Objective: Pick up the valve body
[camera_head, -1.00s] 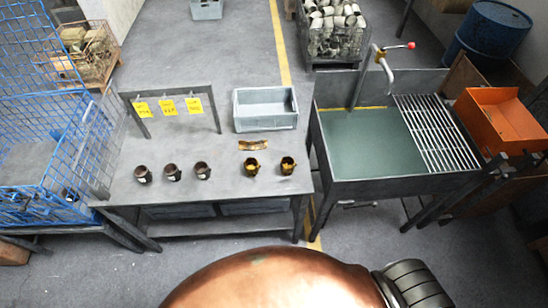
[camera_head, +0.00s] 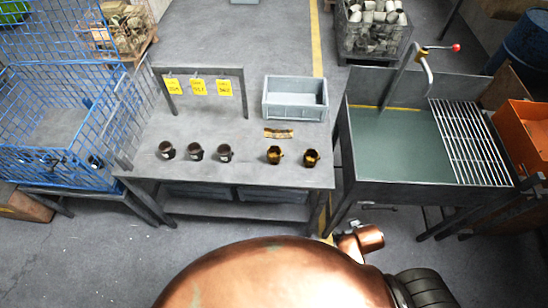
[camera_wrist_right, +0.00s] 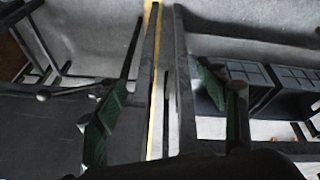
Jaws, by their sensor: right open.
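Small valve-body-like parts stand in a row on the grey work table (camera_head: 240,185). Three are dark: the left one (camera_head: 166,150), the middle one (camera_head: 195,151) and the right one (camera_head: 224,152). Two are brass-yellow, one (camera_head: 274,155) and another (camera_head: 311,157) to its right. I cannot tell which one the task means. My right gripper (camera_wrist_right: 165,112) is open in the right wrist view, its green-padded fingers wide apart with no part between them. My left gripper is not in view.
A grey bin (camera_head: 294,112) and a small brass plate (camera_head: 279,133) are on the table, with a tag frame (camera_head: 199,71) behind. A sink (camera_head: 400,150) stands right, a blue mesh cage (camera_head: 55,140) left. A yellow floor line (camera_head: 317,45) runs behind.

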